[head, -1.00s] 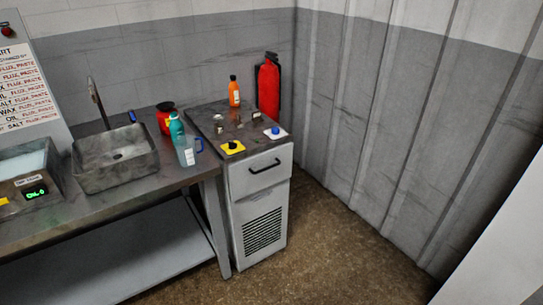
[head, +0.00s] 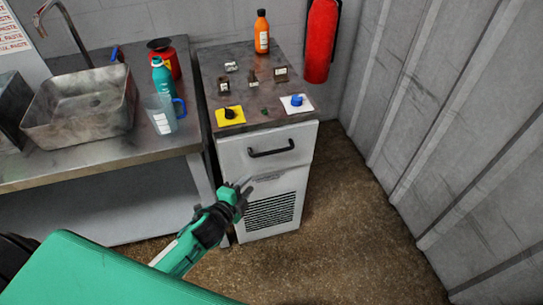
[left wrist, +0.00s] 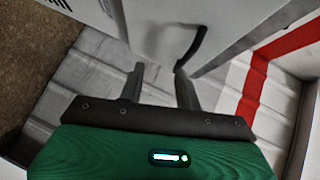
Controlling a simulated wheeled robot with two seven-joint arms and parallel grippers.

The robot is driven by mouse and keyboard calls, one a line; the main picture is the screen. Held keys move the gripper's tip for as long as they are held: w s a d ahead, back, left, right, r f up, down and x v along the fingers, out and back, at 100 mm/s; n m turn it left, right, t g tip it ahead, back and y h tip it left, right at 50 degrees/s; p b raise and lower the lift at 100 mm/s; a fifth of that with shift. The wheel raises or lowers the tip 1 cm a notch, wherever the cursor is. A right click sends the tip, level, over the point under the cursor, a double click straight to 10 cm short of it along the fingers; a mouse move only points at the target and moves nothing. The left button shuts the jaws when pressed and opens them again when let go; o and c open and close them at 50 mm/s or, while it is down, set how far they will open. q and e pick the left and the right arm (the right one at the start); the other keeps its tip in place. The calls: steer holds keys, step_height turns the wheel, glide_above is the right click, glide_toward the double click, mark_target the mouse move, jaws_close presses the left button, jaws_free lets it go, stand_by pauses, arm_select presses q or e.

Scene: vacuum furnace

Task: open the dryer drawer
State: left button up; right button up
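The dryer drawer (head: 292,141) is the pale upper front of the narrow white cabinet, under its dark top. It looks shut, flush with the front. Its black bar handle (head: 270,152) runs across it. In the left wrist view the dark handle (left wrist: 191,46) shows just beyond the fingertips. My left gripper (head: 243,186) is in front of the cabinet, lower and left of the handle in the head view. In the left wrist view its two fingers (left wrist: 158,72) are apart with nothing between them. My right gripper is not in view.
On the dryer top are an orange bottle (head: 262,32), a yellow switch plate (head: 230,116) and a blue knob (head: 297,100). A bench with a sink (head: 80,105) stands left. A red extinguisher (head: 320,40) hangs behind. The floor (head: 340,230) to the right is clear.

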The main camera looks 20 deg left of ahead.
mark_target(271, 153)
arm_select(q)
step_height(271, 153, up, 5)
steer(key=d+m, duration=0.1)
steer(key=shift+t+h, duration=0.4)
steer(key=x, duration=0.7)
steer(key=p+x, duration=0.1)
steer(key=x, duration=0.6)
steer(key=shift+s+a+f, duration=0.1)
steer(key=shift+a+f, duration=0.05)
steer(key=shift+f, duration=0.05)
jaws_close()
